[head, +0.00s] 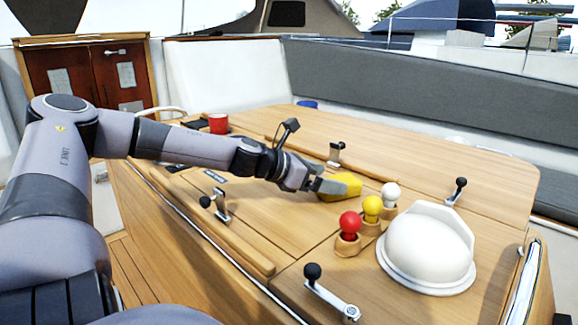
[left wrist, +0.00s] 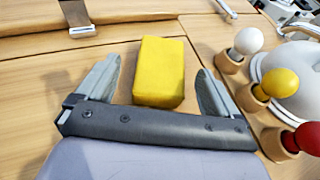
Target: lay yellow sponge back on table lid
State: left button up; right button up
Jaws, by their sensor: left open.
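The yellow sponge (head: 341,187) lies on the wooden table lid (head: 290,222), just left of the knobs. My left gripper (head: 318,185) is at the sponge, its arm reaching in from the left. In the left wrist view the sponge (left wrist: 160,72) sits between the two spread fingers of the left gripper (left wrist: 158,92), with a gap on each side. The left gripper is open. My right gripper is in neither view.
White (head: 390,194), yellow (head: 372,208) and red (head: 349,224) ball knobs stand right of the sponge. A red mug (head: 218,123) is at the back left.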

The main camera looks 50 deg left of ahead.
pick_arm(q)
jog(key=shift+s+a+r+p, duration=0.1)
jog(key=shift+s+r+p, duration=0.25)
jog(key=shift+s+r, duration=0.1)
jog(key=shift+s+p, duration=0.35)
jog(key=shift+s, duration=0.05)
jog(key=shift+s+a+r, duration=0.1)
jog(key=shift+s, duration=0.05)
jog(key=shift+v, duration=1.25)
jog(key=shift+s+a, duration=0.15)
jog(key=shift+s, duration=0.2)
jog(key=b+v, duration=0.1)
jog(key=v, duration=0.2)
jog(key=shift+s+b, duration=0.15)
jog(key=shift+b, duration=0.15)
jog(key=shift+v, duration=1)
